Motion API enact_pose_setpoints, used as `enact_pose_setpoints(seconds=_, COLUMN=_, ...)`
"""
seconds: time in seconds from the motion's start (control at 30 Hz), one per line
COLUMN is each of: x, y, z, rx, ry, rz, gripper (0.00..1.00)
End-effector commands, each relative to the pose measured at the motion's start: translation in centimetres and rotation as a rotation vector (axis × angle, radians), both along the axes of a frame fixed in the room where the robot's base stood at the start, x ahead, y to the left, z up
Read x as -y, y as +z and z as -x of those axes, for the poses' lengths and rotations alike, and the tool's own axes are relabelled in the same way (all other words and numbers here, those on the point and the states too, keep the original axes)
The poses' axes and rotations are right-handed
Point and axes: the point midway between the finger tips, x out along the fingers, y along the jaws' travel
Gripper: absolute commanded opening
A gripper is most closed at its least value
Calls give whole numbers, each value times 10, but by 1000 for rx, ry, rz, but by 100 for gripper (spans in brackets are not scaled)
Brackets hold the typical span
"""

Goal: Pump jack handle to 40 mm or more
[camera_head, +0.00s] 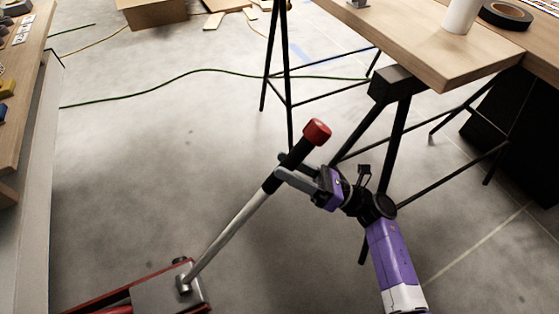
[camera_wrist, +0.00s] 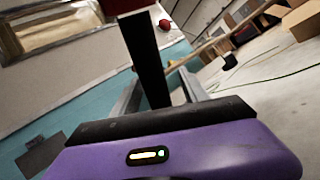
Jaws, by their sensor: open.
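The jack handle (camera_head: 230,232) is a silver rod that rises at a slant to the upper right, with a black grip (camera_head: 297,153) and a red cap (camera_head: 317,130). Its foot joins the red and grey jack (camera_head: 165,292) on the floor, partly cut off below. My gripper (camera_head: 281,168) is at the black grip from the right, just below the red cap. In the wrist view the grip (camera_wrist: 147,60) stands between my two open fingers (camera_wrist: 160,90). I cannot tell whether either finger touches it.
A wooden table (camera_head: 440,55) on black trestle legs stands behind and right of my arm, with a roll of black tape (camera_head: 506,15) on it. A wooden bench (camera_head: 22,75) runs along the left. A green cable (camera_head: 190,72) crosses the floor. The floor between is clear.

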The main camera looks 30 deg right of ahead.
Motion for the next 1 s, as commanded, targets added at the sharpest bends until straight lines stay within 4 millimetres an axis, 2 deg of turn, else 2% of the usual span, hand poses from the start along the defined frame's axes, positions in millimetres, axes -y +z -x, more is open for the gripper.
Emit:
enact_pose_setpoints(seconds=0.1, x=15, y=-9, z=13, rx=-5, ry=-5, rz=-2, gripper=52)
enact_pose_setpoints(seconds=0.33, x=32, y=-21, z=30, rx=-5, ry=-4, rz=-2, gripper=52)
enact_pose_setpoints(seconds=1.0, x=35, y=-23, z=35, rx=-8, ry=-3, rz=-5, gripper=52)
